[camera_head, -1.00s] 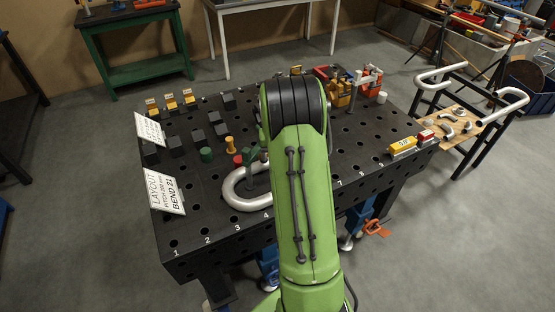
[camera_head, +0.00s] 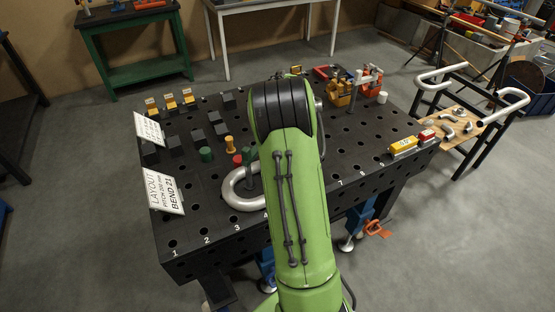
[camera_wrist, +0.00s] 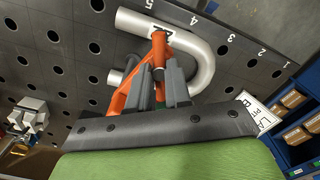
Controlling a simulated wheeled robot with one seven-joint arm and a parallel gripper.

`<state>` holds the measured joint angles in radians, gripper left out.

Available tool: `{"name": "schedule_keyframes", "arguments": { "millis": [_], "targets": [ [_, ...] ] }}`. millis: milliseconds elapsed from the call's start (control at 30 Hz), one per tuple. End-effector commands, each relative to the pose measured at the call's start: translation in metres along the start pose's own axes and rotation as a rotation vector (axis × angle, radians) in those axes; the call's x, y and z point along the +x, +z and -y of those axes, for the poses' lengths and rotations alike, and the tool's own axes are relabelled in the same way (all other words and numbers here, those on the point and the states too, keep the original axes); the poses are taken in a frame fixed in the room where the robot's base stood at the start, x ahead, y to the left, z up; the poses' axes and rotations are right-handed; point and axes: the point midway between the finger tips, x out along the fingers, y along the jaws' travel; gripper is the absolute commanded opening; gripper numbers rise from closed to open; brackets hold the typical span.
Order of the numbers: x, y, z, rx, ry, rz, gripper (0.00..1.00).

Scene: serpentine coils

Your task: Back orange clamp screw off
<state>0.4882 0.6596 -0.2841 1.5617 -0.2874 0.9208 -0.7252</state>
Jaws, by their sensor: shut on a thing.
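The orange clamp (camera_wrist: 133,82) shows in the wrist view as a slanted orange bar with an upright orange end beside the bent pipe. My gripper (camera_wrist: 160,76) has its two grey fingers close together at the clamp's upright part, shut on it. The fingers cover the exact place of the grip and most of the screw. The pale U-shaped pipe (camera_wrist: 207,62) curves around the right of the fingers; in the head view it lies on the table's left half (camera_head: 230,196). In the head view my green arm hides the gripper and this clamp.
Another orange clamp (camera_head: 375,229) hangs near the right leg.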

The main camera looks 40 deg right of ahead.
Motion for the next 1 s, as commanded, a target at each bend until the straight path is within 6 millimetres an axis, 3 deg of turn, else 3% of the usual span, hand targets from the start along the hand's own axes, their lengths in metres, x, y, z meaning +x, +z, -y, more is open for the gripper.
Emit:
{"name": "schedule_keyframes", "arguments": {
  "millis": [400,900,933,1000],
  "targets": [
    [-0.0012,-0.0012,-0.0008,-0.16,0.005,-0.004,0.0],
    [-0.0015,-0.0012,-0.0008,-0.174,0.005,-0.004,0.0],
    [-0.0015,-0.0012,-0.0008,-0.174,0.005,-0.004,0.23],
    [-0.0014,-0.001,-0.0007,-0.174,0.004,-0.004,0.34]
  ]
}}
